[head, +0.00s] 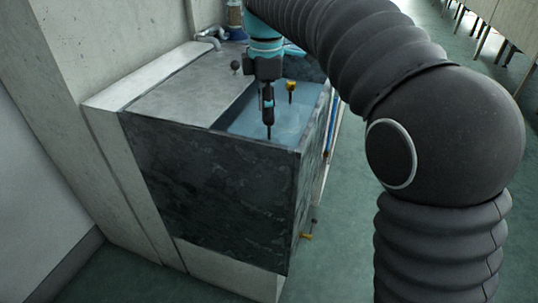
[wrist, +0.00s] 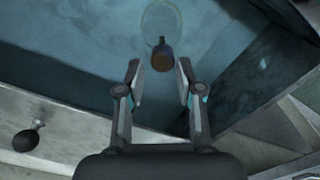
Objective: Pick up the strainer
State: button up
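In the wrist view a handle with a brown end (wrist: 162,56) stands just beyond my fingertips, with a faint pale ring (wrist: 160,20) behind it. I take these to be the strainer, partly in the water. In the head view a small yellow-topped upright piece (head: 291,87) at the basin seems to be the same handle. My gripper (wrist: 161,80) points down over the basin (head: 230,112), its two fingers apart with nothing between them. In the head view my gripper (head: 268,128) is left of the handle and nearer the front wall. It does not touch the handle.
A grey counter top (head: 180,93) lies left of the water, with a dark round knob (head: 235,66) on it, also in the wrist view (wrist: 27,138). A metal pipe (head: 208,37) is at the back. The dark front wall (head: 210,180) edges the basin. Green floor lies to the right.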

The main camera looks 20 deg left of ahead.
aim_at(268, 124)
jog(key=shift+d+f+b, duration=0.15)
jog(key=shift+f+b, duration=0.1)
jog(key=shift+f, duration=1.4)
jog(key=shift+d+f+b, duration=0.1)
jog(key=shift+f+b, duration=0.1)
jog(key=shift+f, duration=1.4)
grip_shut()
